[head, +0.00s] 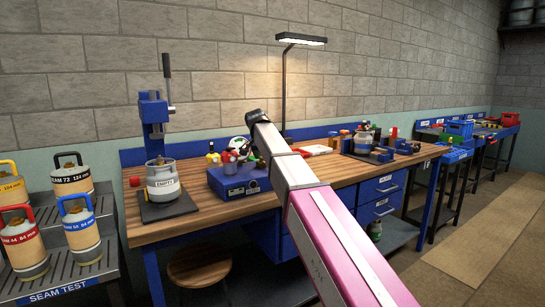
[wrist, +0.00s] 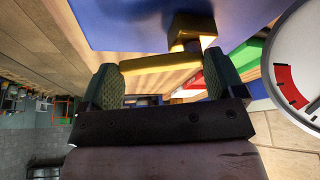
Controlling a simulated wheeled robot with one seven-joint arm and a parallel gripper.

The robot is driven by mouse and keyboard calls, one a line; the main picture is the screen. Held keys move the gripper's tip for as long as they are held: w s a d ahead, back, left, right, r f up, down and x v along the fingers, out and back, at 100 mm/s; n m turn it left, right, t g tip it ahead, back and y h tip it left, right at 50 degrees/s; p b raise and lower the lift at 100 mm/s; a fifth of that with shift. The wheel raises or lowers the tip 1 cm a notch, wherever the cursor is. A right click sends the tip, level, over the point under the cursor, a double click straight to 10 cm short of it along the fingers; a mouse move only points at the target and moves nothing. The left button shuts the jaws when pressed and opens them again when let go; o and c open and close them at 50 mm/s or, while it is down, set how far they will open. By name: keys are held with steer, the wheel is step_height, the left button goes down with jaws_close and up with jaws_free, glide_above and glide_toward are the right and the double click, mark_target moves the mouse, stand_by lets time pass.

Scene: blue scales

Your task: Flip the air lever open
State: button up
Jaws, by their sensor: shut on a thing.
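In the wrist view, the air lever (wrist: 158,63) is a yellow bar lying crosswise between the two green finger pads of my gripper (wrist: 164,72). My gripper is shut on it. A yellow block-like fitting (wrist: 192,32) sits just beyond the lever, against a blue surface. A round white gauge (wrist: 297,75) with a red band is close on the right. In the head view, my arm reaches over the bench and hides the fingers and lever. The blue box (head: 236,184) stands below the end of my arm. The lever's exact angle is hard to judge.
A grey bottle (head: 163,183) labelled EMPTY stands under a blue press (head: 153,110) to the left. A lamp (head: 285,85) rises behind my arm. More small parts (head: 365,138) stand on the bench's right. Several bottles (head: 80,225) fill the rack at far left.

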stand_by(0.4)
steer(key=o, duration=1)
steer(key=shift+o, duration=0.2)
steer(key=v, duration=1)
steer(key=shift+r, duration=0.35)
steer(key=shift+s, duration=0.1)
